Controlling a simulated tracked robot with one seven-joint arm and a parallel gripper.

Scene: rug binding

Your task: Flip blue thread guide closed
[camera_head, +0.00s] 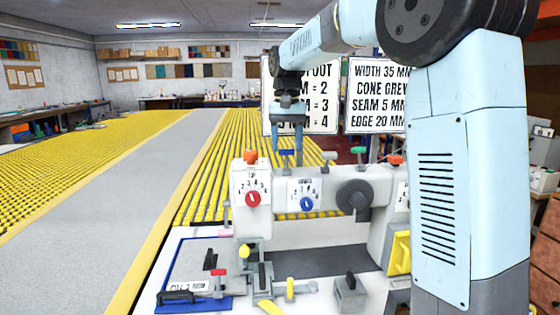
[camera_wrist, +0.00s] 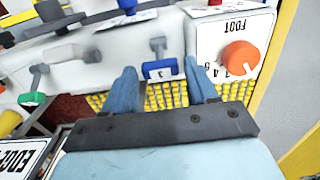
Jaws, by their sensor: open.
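The blue thread guide (camera_head: 286,153) stands on top of the white machine head. In the wrist view the blue guide (camera_wrist: 160,73) is a small blue tab with a light face marked 3, joined to a grey post. My gripper (camera_head: 288,135) is open just above it, pointing down. In the wrist view my gripper (camera_wrist: 160,66) has its two blue fingers spread on either side of the guide, with gaps; contact cannot be told. The guide's exact angle is partly hidden by my fingers in the head view.
The machine front has a red dial (camera_head: 253,199), a blue dial (camera_head: 306,204) and a grey wheel (camera_head: 354,197). Signs stand behind.

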